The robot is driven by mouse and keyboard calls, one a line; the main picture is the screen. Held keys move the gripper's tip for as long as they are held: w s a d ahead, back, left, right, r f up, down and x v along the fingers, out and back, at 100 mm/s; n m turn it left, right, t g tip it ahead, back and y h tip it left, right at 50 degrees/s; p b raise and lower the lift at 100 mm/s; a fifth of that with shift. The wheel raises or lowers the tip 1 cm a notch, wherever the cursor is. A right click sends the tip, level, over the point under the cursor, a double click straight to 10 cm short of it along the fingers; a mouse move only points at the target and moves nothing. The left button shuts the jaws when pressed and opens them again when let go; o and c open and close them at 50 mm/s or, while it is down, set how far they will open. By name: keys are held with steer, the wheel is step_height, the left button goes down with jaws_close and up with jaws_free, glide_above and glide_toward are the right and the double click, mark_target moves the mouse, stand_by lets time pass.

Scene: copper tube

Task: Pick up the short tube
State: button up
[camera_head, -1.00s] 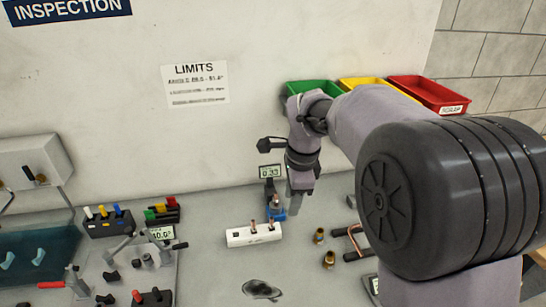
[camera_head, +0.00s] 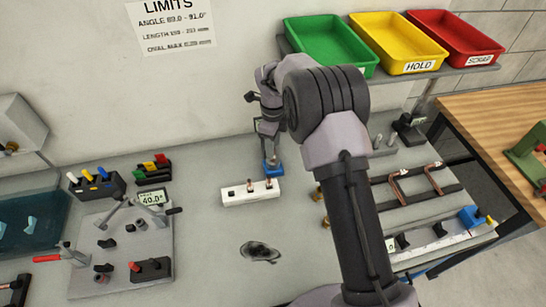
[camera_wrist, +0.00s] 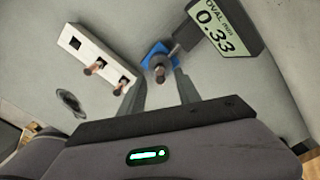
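A short upright piece with a dark, slightly coppery end (camera_wrist: 159,74) stands on the small blue base (camera_wrist: 150,50) of the ovality gauge in the wrist view. I cannot tell for sure that it is a tube. My gripper (camera_wrist: 160,84) is open, with one finger on each side of this piece and nothing visibly clamped. In the head view, my gripper (camera_head: 264,147) is just above the blue base (camera_head: 272,168), partly hidden by my arm. Two copper tubes (camera_wrist: 95,68) (camera_wrist: 123,81) stand in the white block (camera_wrist: 78,45) beside the gauge.
The gauge display (camera_wrist: 222,32) reads 0.33, close to the fingers. The white block (camera_head: 236,196) lies in front of the gauge. A bending fixture (camera_head: 130,240) is at left, bent copper tubes (camera_head: 400,185) at right. Green (camera_head: 325,45), yellow (camera_head: 400,42) and red (camera_head: 455,38) bins stand behind.

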step_height(320, 180, down, 4)
steer(key=shift+f, duration=0.25)
jaws_close()
steer(key=shift+r, duration=0.1)
steer(key=s+d+r, duration=0.1)
steer(key=s+r, duration=0.1)
steer(key=s, duration=0.6)
steer(key=s+d+r, duration=0.2)
steer(key=s+r, duration=0.1)
steer(key=s, duration=0.4)
steer(key=shift+s, duration=0.4)
